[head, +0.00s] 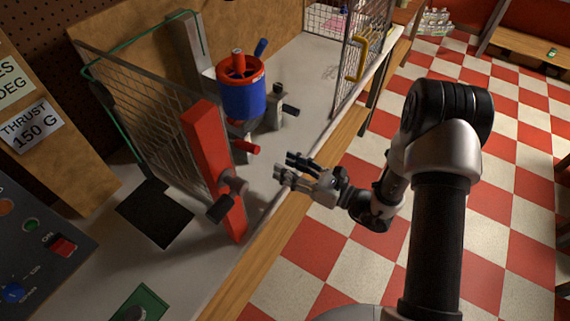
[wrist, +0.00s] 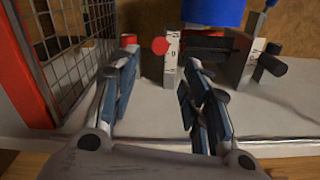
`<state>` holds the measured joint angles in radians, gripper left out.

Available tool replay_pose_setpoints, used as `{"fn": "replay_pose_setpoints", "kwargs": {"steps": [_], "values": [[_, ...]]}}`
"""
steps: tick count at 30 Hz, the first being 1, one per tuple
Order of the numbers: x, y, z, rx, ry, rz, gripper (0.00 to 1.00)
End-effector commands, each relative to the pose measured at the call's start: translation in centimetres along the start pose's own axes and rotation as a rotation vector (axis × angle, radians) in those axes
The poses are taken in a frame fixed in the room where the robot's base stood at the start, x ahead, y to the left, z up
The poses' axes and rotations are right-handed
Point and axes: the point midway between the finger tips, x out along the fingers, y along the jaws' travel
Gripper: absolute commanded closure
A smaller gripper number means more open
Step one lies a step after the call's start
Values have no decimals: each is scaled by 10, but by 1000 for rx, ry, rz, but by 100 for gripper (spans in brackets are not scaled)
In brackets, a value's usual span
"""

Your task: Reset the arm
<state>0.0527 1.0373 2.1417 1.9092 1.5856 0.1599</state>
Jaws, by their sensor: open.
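My gripper (head: 290,171) is open and empty over the bench's front edge, right of the red post. In the wrist view its two fingers (wrist: 155,95) stand wide apart, with grey bench top between them. The ducted rotor (head: 241,91), a blue cylinder with a red top ring, stands behind the gripper on a mount. In the wrist view only the lower part of the blue cylinder (wrist: 213,12) shows. A red-tipped rod (wrist: 160,46) and a light graduated plate (wrist: 172,62) show beyond the fingers. The gripper appears apart from all of these.
A wire-mesh guard (head: 150,110) with a red post (head: 212,165) and black knob stands left of my gripper. A second mesh gate (head: 352,60) with a yellow handle stands at the back. A control panel (head: 35,245) is at lower left. The checkered floor (head: 320,245) is open.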

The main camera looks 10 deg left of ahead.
Motion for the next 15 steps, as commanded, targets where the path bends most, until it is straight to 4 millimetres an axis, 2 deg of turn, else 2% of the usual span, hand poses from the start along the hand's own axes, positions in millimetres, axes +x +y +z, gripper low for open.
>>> {"fn": "replay_pose_setpoints", "kwargs": {"steps": [11, 15], "values": [[0, 0, 1, -2, 1, 2, 57], [3, 14, 19, -55, 16, 62, 57]]}}
